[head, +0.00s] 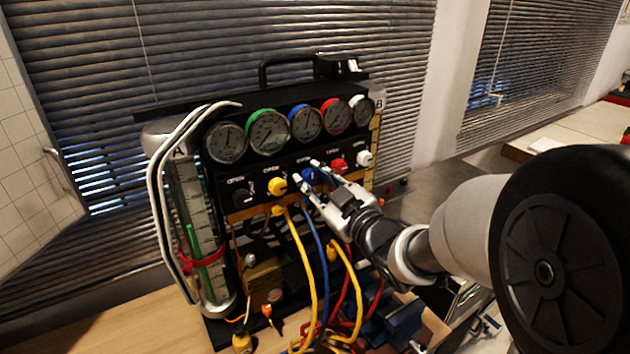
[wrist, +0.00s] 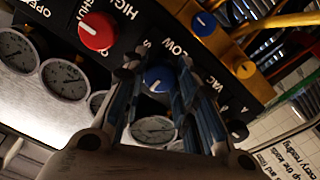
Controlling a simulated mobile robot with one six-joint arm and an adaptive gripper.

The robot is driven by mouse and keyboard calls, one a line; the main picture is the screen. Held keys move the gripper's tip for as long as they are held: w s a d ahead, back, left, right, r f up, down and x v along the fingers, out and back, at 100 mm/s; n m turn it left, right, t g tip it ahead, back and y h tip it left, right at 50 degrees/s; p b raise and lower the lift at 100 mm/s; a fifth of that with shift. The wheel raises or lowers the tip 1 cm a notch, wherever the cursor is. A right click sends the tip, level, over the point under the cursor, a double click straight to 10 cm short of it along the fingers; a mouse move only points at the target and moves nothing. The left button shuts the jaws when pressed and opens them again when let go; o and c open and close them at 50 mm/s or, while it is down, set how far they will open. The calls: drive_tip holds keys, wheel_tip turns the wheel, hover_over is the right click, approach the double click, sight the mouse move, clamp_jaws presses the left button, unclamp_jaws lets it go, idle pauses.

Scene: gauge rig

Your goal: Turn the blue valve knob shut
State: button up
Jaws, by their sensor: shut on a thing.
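The blue valve knob (head: 309,175) is on the black front panel of the gauge rig (head: 225,190), between the yellow and red knobs. In the wrist view the blue knob (wrist: 159,79) sits between my two fingers. My gripper (head: 308,178) reaches in from the right and is shut on the blue knob, with one finger at its upper side and one at its lower left. My gripper (wrist: 160,85) also shows in the wrist view, its fingers along both sides of the knob. The fingers hide part of the knob and of its markings.
A yellow knob (head: 277,186) is close on the left, a red knob (head: 338,165) and a white knob (head: 364,158) on the right. Several round gauges (head: 268,132) stand above. Yellow hoses (head: 303,262) and a blue hose (head: 318,250) hang below the panel.

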drive_tip(key=shift+m, duration=0.3)
drive_tip(key=m, duration=0.3)
drive_tip(key=shift+m+p, duration=0.3)
drive_tip(key=shift+m, duration=0.1)
drive_tip(key=m+p, duration=0.1)
drive_tip(key=m, duration=0.3)
drive_tip(key=m+p, duration=0.1)
drive_tip(key=m, duration=0.4)
drive_tip(key=shift+r+p, duration=0.1)
drive_tip(key=shift+p, duration=0.3)
drive_tip(key=m+p, duration=0.1)
drive_tip(key=m, duration=0.3)
drive_tip(key=shift+m+p, duration=0.3)
drive_tip(key=o, duration=1.1)
